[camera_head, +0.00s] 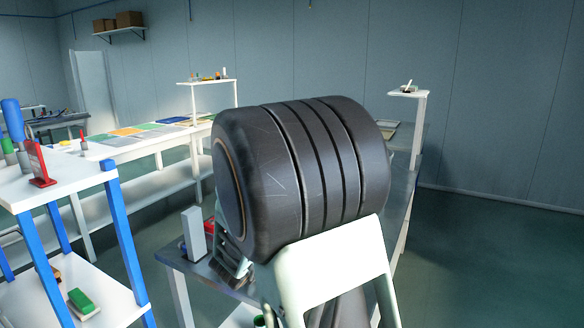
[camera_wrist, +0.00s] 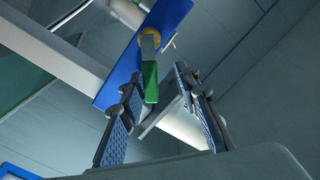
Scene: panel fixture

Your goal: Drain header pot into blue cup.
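In the wrist view my gripper (camera_wrist: 157,76) is open, its two ribbed fingers apart. A green lever (camera_wrist: 150,84) hangs from a brass-coloured fitting (camera_wrist: 149,40) on a blue panel (camera_wrist: 172,14). The lever appears between the fingertips in the picture; I see no clear contact, and the depth gap cannot be told. A pale cylindrical part (camera_wrist: 182,124) shows behind the fingers. I cannot make out the header pot or the blue cup for certain in either view. In the head view my arm hides much of the bench.
A grey bench (camera_head: 175,259) behind my arm carries a pale upright block (camera_head: 194,234) and a red item (camera_head: 210,227). A white table with blue legs (camera_head: 75,180) stands at left, holding a red stand (camera_head: 38,165). Open floor (camera_head: 500,250) lies at right.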

